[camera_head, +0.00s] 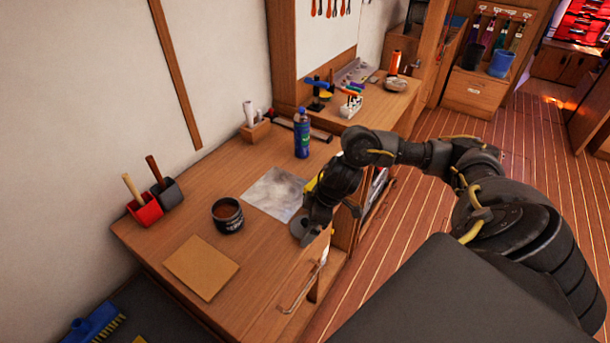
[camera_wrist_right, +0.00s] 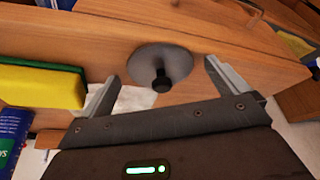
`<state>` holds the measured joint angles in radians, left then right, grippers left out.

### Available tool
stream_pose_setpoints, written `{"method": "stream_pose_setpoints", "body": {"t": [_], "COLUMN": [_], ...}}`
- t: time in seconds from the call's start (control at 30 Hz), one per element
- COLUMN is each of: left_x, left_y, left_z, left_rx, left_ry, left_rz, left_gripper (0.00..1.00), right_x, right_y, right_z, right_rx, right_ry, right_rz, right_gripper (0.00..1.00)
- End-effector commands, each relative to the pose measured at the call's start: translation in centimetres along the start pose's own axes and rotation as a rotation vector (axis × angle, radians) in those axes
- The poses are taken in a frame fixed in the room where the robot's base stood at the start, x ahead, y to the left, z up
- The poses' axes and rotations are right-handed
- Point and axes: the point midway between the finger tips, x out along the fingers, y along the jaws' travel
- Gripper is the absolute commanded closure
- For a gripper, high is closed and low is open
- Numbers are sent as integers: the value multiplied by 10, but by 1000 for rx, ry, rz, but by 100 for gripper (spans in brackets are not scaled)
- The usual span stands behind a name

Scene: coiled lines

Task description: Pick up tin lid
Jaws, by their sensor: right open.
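The tin lid is a grey round disc with a black knob (camera_wrist_right: 165,62), lying on the wooden worktop close to its edge. In the head view the lid (camera_head: 302,236) shows just below my right gripper (camera_head: 318,222), which partly hides it. In the right wrist view my right gripper (camera_wrist_right: 162,88) is open, with one finger on each side of the knob and nothing held. Whether the fingers are level with the knob or above it I cannot tell. My left gripper is in no view.
A dark tin (camera_head: 228,215) of brown content stands left of the lid, near a tan sheet (camera_head: 201,267). A yellow-green sponge (camera_wrist_right: 42,86) is beside the gripper. A drawer handle (camera_head: 300,290) juts out in front.

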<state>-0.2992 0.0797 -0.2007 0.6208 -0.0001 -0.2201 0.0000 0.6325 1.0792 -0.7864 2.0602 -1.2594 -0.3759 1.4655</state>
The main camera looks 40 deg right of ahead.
Motion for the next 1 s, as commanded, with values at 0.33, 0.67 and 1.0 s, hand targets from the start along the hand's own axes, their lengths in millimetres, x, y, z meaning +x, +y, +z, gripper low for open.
{"method": "stream_pose_setpoints", "body": {"t": [0.33,0.67,1.0], "left_x": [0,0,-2], "left_y": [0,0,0], "left_z": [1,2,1], "left_rx": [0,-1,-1], "left_ry": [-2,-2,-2], "left_rz": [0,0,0], "left_gripper": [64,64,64], "right_x": [0,0,-9], "right_y": [0,0,0], "right_z": [0,0,-5], "right_rx": [1,1,0], "right_ry": [0,0,2], "right_rz": [0,0,0], "right_gripper": [18,49,49]}}
